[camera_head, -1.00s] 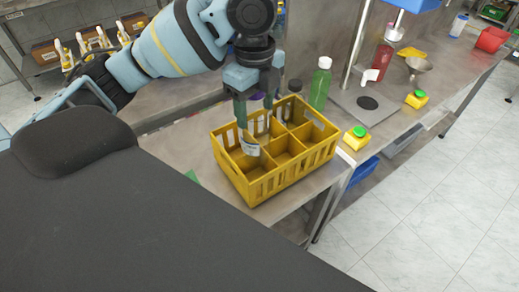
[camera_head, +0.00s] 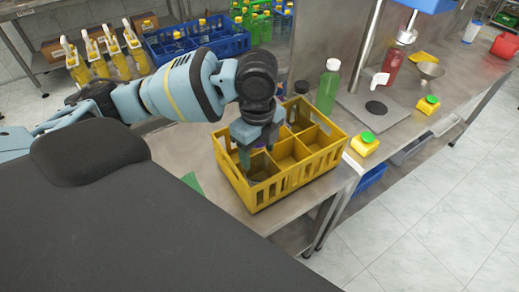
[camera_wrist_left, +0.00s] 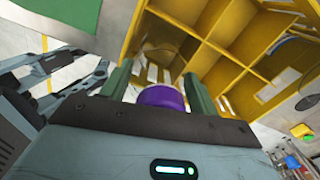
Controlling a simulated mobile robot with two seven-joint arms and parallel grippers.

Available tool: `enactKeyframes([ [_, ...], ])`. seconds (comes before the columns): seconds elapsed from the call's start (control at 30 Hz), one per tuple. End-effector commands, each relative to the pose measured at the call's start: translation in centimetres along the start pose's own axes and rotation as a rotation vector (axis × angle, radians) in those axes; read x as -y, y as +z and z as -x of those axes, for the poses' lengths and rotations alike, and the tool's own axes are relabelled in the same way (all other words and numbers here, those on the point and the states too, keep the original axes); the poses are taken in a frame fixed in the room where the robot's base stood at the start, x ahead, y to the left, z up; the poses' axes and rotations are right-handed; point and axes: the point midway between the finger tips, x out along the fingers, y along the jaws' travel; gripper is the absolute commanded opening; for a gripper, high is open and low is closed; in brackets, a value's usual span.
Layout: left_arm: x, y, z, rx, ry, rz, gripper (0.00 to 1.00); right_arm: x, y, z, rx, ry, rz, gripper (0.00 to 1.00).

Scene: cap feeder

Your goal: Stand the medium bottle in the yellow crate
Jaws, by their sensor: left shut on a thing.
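The yellow crate (camera_head: 292,180) stands on the steel table and is divided into open compartments. It also shows in the left wrist view (camera_wrist_left: 205,62). My left gripper (camera_head: 259,152) points down at the crate's near-left part, fingers reaching into a compartment there. It is shut on a bottle with a purple cap (camera_wrist_left: 162,97), seen between the two green fingers in the wrist view. Most of this bottle is hidden by the gripper and the crate wall, so I cannot tell whether its base touches the crate floor. My right gripper is not in view.
A blue crate of bottles (camera_head: 197,42) and yellow spray bottles (camera_head: 103,52) are behind my arm.

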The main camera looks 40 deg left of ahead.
Motion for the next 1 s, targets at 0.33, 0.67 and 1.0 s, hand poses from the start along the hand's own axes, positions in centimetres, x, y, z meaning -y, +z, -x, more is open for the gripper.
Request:
enactKeyframes([
  [0.33, 0.01, 0.01, -0.30, 0.000, -0.002, 0.000, 0.28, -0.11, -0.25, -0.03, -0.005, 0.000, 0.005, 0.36],
  [0.67, 0.00, 0.01, -0.61, 0.000, -0.001, -0.001, 0.82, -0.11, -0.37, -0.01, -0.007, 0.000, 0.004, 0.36],
  [1.0, 0.05, 0.00, -0.27, 0.000, -0.003, -0.001, 0.82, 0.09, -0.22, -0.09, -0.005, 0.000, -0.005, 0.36],
])
